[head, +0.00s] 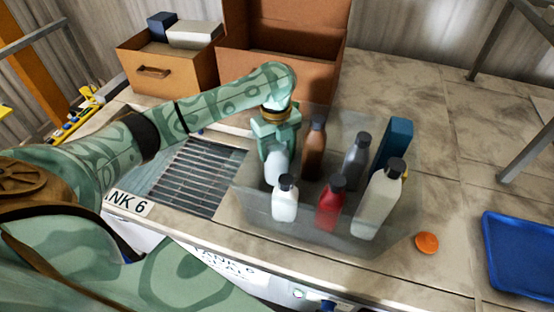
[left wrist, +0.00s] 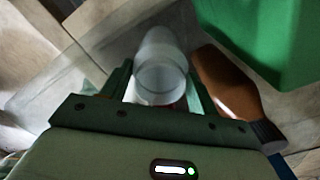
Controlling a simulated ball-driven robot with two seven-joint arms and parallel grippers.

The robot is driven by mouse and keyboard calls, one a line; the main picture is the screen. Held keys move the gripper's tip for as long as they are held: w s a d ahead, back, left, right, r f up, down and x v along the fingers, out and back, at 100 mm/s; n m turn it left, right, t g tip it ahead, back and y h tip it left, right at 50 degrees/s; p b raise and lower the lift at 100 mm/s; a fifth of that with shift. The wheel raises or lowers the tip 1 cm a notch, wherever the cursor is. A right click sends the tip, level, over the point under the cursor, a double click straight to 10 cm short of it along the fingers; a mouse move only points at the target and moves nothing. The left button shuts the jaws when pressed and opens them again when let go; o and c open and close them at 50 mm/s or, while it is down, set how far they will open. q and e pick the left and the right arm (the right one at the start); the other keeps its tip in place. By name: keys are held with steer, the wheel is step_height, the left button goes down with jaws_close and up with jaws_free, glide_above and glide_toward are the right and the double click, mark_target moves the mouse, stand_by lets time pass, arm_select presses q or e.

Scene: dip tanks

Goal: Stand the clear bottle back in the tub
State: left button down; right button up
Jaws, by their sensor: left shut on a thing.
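My left gripper (head: 275,145) points down at the back left of the see-through tub (head: 350,240). It is shut on the clear bottle (head: 276,168), which hangs below the fingers and looks near upright. The clear bottle (left wrist: 162,75) also shows between the two fingers (left wrist: 160,88) in the left wrist view. It appears within the tub's outline; I cannot tell whether its base touches the floor. A white bottle (head: 285,200) stands in front of it and hides its lower part. A brown bottle (head: 315,150) stands to its right. My right gripper is out of view.
The tub also holds a red bottle (head: 330,205), a grey bottle (head: 356,160), a cream bottle (head: 378,200) and a blue container (head: 393,145). A grated tank (head: 195,175) lies to the left. Cardboard boxes (head: 280,85) stand behind. An orange cap (head: 427,243) and blue tray (head: 515,255) lie right.

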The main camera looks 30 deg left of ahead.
arm_select(q)
step_height(320, 180, down, 3)
steer(key=shift+b, duration=0.3)
steer(key=shift+f, duration=0.25)
steer(key=shift+w, duration=0.1)
steer(key=shift+c, duration=2)
jaws_free()
step_height(320, 180, up, 12)
steer(key=p, duration=0.2)
steer(key=shift+r, duration=0.1)
